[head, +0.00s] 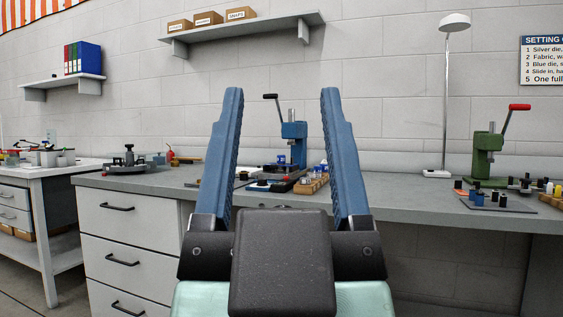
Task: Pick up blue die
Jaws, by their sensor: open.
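My gripper (281,92) is open and empty, its two long blue fingers raised in the foreground of the head view. The workbench (400,197) is beyond it. A small blue piece (479,198) stands on a dark mat at the right, in front of the green press; it may be the blue die. Blue and pale pieces (312,178) also show in a wooden tray between my fingers, in front of the blue press. They are too small to tell which is the die. My fingers hide parts of the bench.
A blue hand press (295,140) stands at the bench's middle, and a green press (486,155) with a red-tipped lever stands right. A white lamp (446,90) is between them. Small pieces crowd the right end. A clear bench stretch lies right of my right finger. Drawers (125,235) are below left.

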